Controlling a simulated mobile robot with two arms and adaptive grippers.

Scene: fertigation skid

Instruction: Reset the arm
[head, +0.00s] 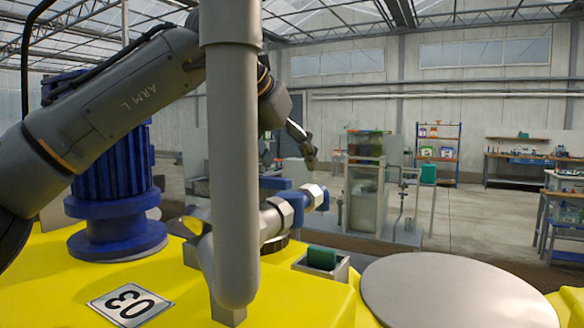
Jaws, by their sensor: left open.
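My left arm, marked "ARM L", comes in from the left at the upper side and passes behind a thick grey vertical pipe (232,170). My left gripper (307,148) shows to the right of the pipe, small and dark, with its fingers open and nothing seen between them. It is in the air above the metal pipe fitting with blue parts (290,207), apart from it in the picture. Part of the arm's wrist is hidden by the grey pipe. My right gripper is not in view.
Below is a yellow tank top (60,270) with a "03" plate (130,303), a blue motor (112,190), a green block (322,258) in a small grey box and a round grey lid (455,290). Behind stand a glass-sided unit (365,190), shelves (438,150) and workbenches (520,160). Open floor lies right of centre.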

